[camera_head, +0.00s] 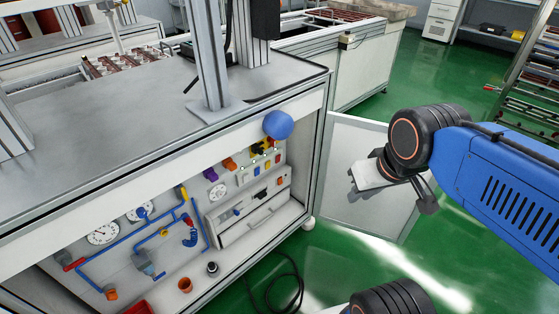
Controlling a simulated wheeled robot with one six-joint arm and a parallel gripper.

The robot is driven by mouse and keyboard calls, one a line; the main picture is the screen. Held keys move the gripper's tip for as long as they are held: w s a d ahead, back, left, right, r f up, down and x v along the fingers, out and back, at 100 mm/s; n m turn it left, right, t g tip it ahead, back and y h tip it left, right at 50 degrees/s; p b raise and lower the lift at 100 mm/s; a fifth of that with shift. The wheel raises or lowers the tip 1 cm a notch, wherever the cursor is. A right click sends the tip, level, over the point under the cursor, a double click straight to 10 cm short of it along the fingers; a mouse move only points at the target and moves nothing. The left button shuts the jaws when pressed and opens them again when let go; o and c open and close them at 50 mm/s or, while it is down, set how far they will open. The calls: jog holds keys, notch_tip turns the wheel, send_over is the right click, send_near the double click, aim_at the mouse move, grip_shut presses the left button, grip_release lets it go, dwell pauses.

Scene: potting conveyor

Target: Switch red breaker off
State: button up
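A blue ball-shaped part (278,125) is at the cabinet's top edge. The open white door (345,150) stands right of the panel. Gauges (102,233) and blue pipes (150,240) fill the panel's left. A black cable (285,280) lies on the green floor.

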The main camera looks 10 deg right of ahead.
jog(key=shift+w+d, duration=0.1)
jog(key=shift+w, duration=0.1)
grip_shut()
jog(key=w+d+f+m+t+h, duration=0.1)
jog(key=w+d+f+m, duration=0.15)
jog(key=w, duration=0.65)
jog(key=w+d+f+m+t, duration=0.1)
jog(key=w+d+m, duration=0.15)
jog(key=w, duration=0.55)
jog(key=w+d+f+m+t+h, duration=0.1)
jog(key=w+d+f+m+t, duration=0.15)
jog(key=w, duration=0.65)
jog(key=w+a+f+m+y, duration=0.2)
jog(key=w+f, duration=0.3)
jog(key=f, duration=0.3)
jog(key=w+a+f+m+y, duration=0.2)
jog(key=w+a+f+y, duration=0.2)
jog(key=w+f+y, duration=0.1)
jog(key=shift+w+a+f, duration=0.4)
jog(key=shift+w+f, duration=0.4)
jog(key=shift+f, duration=0.6)
jog(key=shift+m+g, duration=0.25)
